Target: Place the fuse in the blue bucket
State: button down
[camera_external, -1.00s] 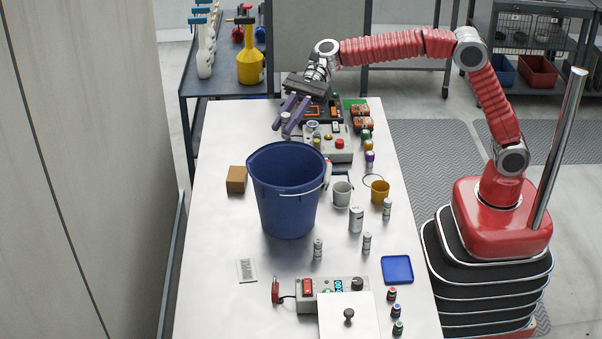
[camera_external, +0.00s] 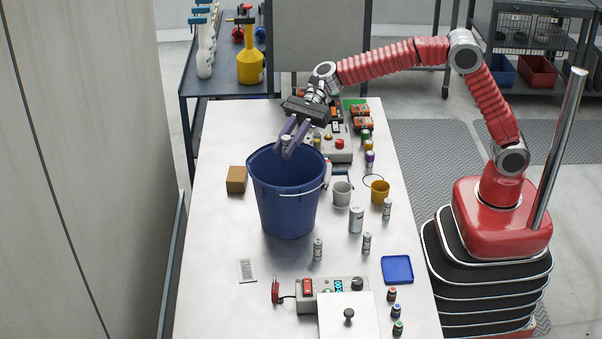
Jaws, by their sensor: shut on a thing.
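The blue bucket (camera_external: 287,200) stands upright on the metal table, its open top facing up. My gripper (camera_external: 287,145) is shut on a small silver-grey cylinder, the fuse (camera_external: 286,142), mostly hidden between the purple fingers. The fingertips show over the bucket's back rim area, and the fuse overlaps the upper part of the opening in the picture. I cannot tell the exact height above the rim.
A brown block (camera_external: 236,179) is left of the bucket. A white cup (camera_external: 341,193), a yellow cup (camera_external: 380,190) and several small cylinders (camera_external: 318,250) stand right and in front. A control box (camera_external: 338,148) is behind. A blue tray (camera_external: 397,269) lies front right.

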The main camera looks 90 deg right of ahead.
aim_at(286, 137)
jog(key=shift+f, duration=1.85)
jog(key=c, duration=1.5)
grip_release()
jog(key=shift+r, duration=0.1)
jog(key=shift+r, duration=3.45)
